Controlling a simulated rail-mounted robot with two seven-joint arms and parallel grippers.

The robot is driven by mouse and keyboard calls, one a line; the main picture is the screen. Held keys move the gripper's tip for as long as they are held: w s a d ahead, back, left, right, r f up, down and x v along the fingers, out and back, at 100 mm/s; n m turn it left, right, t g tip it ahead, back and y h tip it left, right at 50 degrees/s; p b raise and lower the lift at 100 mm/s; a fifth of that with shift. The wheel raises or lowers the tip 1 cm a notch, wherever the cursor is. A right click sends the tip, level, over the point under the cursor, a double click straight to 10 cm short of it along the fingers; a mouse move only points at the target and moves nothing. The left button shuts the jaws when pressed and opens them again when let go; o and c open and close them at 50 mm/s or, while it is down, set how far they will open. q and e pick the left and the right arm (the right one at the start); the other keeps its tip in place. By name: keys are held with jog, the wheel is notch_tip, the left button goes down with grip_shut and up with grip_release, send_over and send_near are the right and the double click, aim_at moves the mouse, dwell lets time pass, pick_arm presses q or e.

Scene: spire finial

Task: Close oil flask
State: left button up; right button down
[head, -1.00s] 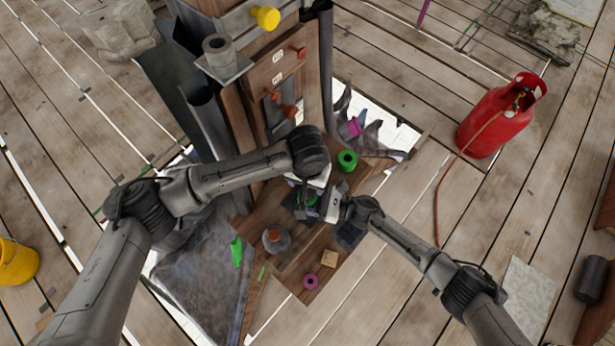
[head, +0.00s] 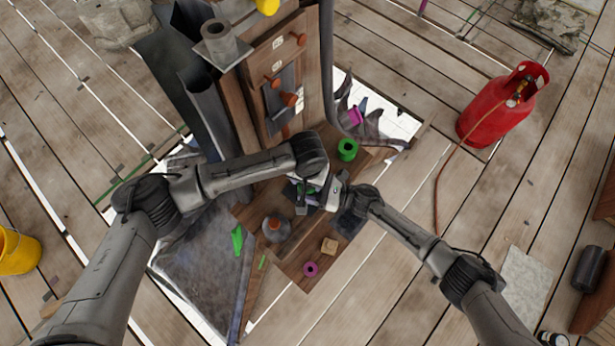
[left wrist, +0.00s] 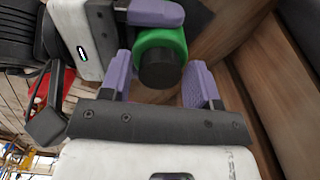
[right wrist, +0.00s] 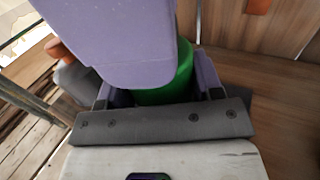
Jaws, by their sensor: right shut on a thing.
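A green flask (left wrist: 160,45) with a dark round top (left wrist: 158,69) shows in the left wrist view. Whether the dark top is a cap or a bare neck, I cannot tell. My right gripper (right wrist: 160,88) is shut on the flask's green body (right wrist: 172,82). My left gripper (left wrist: 160,88) is open, its purple fingers on either side of the dark top with gaps showing. One left finger (right wrist: 110,35) hides much of the flask in the right wrist view. In the head view both grippers meet over the workbench, and the flask is mostly hidden.
A grey flask with an orange top (head: 276,229), a wooden block (head: 329,245), a magenta ring (head: 311,269) and a green spool-like piece (head: 347,149) stand near the grippers. A wooden tower panel (head: 275,75) rises behind. A red gas cylinder (head: 495,110) stands at right.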

pick_arm(q)
jog(key=c, duration=0.8)
jog(key=m, duration=0.7)
jog(key=shift+m, duration=0.4)
jog(key=m, duration=0.7)
jog(key=shift+m, duration=0.4)
jog(key=o, duration=1)
jog(key=shift+r, duration=2.25)
